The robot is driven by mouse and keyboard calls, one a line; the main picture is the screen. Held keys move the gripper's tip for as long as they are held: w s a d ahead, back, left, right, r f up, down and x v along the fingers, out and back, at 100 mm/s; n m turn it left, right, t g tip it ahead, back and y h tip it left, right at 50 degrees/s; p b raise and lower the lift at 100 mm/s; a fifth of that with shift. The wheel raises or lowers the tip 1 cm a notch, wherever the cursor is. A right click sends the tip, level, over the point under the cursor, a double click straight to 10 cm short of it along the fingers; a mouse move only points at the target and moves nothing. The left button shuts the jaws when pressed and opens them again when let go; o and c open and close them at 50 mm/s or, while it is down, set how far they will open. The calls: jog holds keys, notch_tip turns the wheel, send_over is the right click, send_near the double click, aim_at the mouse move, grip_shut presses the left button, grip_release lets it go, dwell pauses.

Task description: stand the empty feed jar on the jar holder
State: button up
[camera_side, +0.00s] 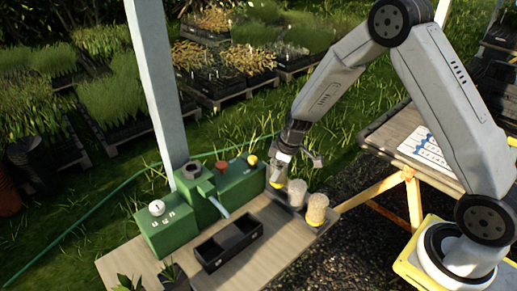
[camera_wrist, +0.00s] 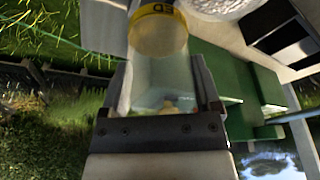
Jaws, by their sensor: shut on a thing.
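A clear jar (camera_wrist: 160,75) with a yellow lettered band is between the fingers of my gripper (camera_wrist: 161,88). The gripper is shut on it. The jar looks nearly empty, with a little pale stuff visible at its near end. In the side view my gripper (camera_side: 296,158) is above the far right end of the bench, and the jar's yellow end (camera_side: 278,184) points down. Two jars filled with pale grains, a rear one (camera_side: 297,190) and a front one (camera_side: 317,209), stand close to the right. I cannot tell which part is the jar holder.
A green machine (camera_side: 165,232) stands along the back of the bench (camera_side: 285,245), with a grey round opening (camera_side: 190,171), a red-brown cap (camera_side: 221,166) and a spout. A black two-part tray (camera_side: 230,245) lies in front. The bench's right front is bare. A pale post rises behind.

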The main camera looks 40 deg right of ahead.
jog(key=shift+f, duration=1.55)
jog(key=shift+f, duration=0.45)
dwell(0.3)
jog(key=o, duration=1.2)
jog(key=shift+r, duration=0.1)
jog(key=shift+v, duration=3.85)
jog(key=shift+s+r, duration=0.1)
jog(key=s+a+r+m+h, duration=0.1)
jog(key=s+r+m, duration=0.2)
jog(key=s, duration=0.5)
jog(key=s+a+r+m, duration=0.2)
jog(key=s+r+m, duration=0.1)
jog(key=s, duration=0.6)
jog(key=shift+a+r+m+h, duration=0.2)
jog(key=shift+r+m+h, duration=0.2)
jog(key=shift+r, duration=0.35)
